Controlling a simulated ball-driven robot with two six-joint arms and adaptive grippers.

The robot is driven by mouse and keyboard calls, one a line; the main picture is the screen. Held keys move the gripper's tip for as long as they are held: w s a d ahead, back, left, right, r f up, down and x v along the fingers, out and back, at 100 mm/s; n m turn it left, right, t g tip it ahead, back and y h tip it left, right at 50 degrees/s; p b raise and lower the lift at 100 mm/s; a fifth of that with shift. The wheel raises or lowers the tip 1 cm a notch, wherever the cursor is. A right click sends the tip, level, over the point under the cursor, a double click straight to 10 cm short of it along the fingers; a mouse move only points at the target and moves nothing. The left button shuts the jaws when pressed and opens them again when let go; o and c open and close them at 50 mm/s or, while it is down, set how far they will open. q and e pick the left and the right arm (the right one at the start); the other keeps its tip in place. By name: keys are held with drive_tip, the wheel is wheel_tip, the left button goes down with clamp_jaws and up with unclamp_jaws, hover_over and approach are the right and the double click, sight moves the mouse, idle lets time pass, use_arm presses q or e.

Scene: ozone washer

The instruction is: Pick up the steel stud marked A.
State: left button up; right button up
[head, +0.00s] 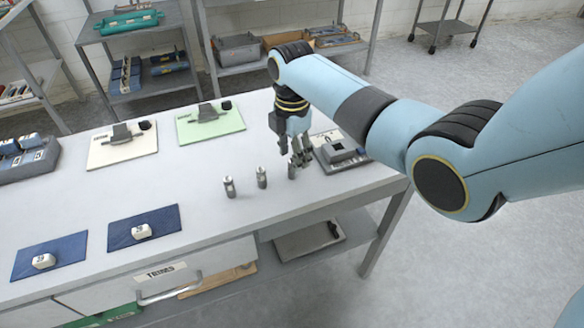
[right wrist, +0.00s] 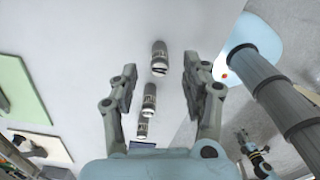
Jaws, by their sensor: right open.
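Three small steel studs stand upright in a slanting row on the table: a left one (head: 229,187), a middle one (head: 261,177) and a right one (head: 292,170). Their marks are too small to read, so I cannot tell which is A. My right gripper (head: 300,154) points down at the right stud, its fingers partly in front of it. In the right wrist view the gripper (right wrist: 165,75) is open, and one stud (right wrist: 159,57) stands between the fingertip lines, apart from both fingers. The other two studs (right wrist: 149,97) (right wrist: 142,129) trail below it.
A grey fixture (head: 342,152) stands close right of the gripper. A green mat (head: 228,127) and a white mat (head: 105,158) with grey devices lie behind. Two blue mats (head: 120,238) (head: 70,258) with white blocks lie front left. The table is clear around the studs.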

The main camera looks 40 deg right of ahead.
drive_tip(key=shift+f, duration=0.9)
clamp_jaws()
